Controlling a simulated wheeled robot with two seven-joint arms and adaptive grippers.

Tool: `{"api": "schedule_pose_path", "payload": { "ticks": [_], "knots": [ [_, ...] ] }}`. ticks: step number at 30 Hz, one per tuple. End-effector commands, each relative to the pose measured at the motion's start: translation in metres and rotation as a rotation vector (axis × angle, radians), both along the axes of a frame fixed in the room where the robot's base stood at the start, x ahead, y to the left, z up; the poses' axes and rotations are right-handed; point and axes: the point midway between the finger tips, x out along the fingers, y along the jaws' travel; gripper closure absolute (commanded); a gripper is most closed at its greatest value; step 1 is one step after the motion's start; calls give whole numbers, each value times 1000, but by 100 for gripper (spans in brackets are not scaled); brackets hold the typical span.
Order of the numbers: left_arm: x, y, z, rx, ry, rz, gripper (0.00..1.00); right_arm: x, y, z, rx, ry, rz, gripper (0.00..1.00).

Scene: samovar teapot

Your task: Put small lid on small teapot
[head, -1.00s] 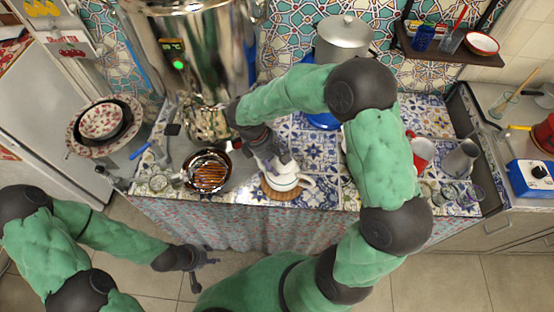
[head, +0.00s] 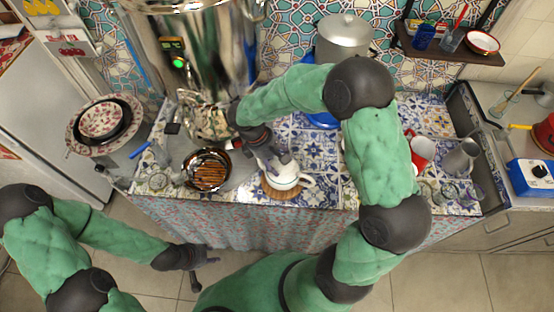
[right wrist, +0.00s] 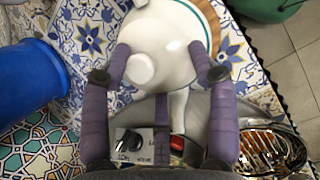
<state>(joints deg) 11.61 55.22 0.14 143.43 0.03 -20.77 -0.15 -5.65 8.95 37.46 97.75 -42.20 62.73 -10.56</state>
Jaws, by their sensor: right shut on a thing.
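The small white teapot (head: 287,179) stands on a round wooden trivet (head: 283,195) near the front edge of the tiled counter, its handle to the right. My right gripper (head: 280,163) points down over the teapot from behind. In the right wrist view my right gripper (right wrist: 160,52) has its two purple fingers on either side of the small white lid (right wrist: 139,69), whose knob shows between them. The lid is at the teapot's top; whether it is seated cannot be told. My left gripper (head: 212,262) hangs in front of the counter, away from the teapot, its finger opening unclear.
The large metal samovar (head: 200,60) rises behind. A silver pot (head: 342,38) stands at the back. A red mug (head: 421,153) and glasses stand at right.

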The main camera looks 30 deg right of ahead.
Motion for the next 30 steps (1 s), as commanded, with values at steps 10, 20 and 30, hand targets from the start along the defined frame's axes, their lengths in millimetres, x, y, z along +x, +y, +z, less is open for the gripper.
{"api": "schedule_pose_path", "payload": {
  "ticks": [10,20,30],
  "knots": [
    [0,0,0,0,0,0,60,-1,0,-2,0,5,1,96],
    [0,0,1,0,0,0,60,-3,0,-4,-1,7,0,96],
    [0,0,1,0,0,0,60,-2,0,-3,-1,4,0,12]
  ]
}}
